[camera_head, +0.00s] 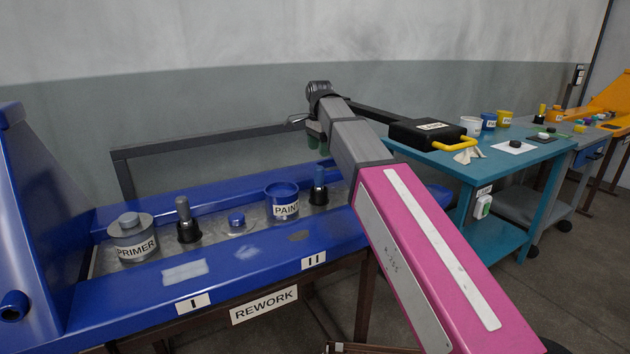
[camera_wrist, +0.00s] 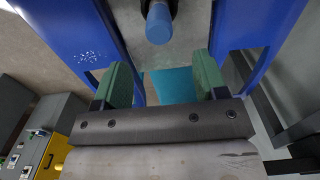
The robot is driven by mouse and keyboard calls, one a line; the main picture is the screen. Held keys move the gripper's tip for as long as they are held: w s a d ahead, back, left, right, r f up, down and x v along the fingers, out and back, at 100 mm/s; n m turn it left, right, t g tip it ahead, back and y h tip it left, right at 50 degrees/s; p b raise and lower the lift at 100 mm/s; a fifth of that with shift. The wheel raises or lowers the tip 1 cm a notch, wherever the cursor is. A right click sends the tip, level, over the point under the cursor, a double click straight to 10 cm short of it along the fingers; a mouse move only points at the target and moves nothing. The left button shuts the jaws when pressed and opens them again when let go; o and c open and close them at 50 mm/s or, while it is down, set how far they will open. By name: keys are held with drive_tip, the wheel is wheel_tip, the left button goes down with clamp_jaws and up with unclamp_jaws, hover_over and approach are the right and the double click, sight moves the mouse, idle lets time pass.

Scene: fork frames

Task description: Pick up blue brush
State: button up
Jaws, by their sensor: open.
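The blue brush (camera_head: 319,177) stands upright in a black holder at the right end of the blue rework bench (camera_head: 235,263). In the wrist view the blue brush (camera_wrist: 158,24) shows as a round blue handle end at the top, roughly in line with the gap between the fingers. My gripper (camera_head: 318,143) is above and close to the brush in the head view. In the wrist view my gripper (camera_wrist: 162,72) has its two green fingers wide apart with nothing between them.
A blue paint can (camera_head: 282,206) stands just left of the brush. A small blue lid (camera_head: 236,220), a grey-handled brush (camera_head: 184,218) and a primer can (camera_head: 132,240) stand farther left. A teal table (camera_head: 480,168) with a black case (camera_head: 427,134) is at the right.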

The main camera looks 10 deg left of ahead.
sight(319, 187)
drive_tip(key=shift+f, duration=5.35)
drive_tip(key=c, duration=1)
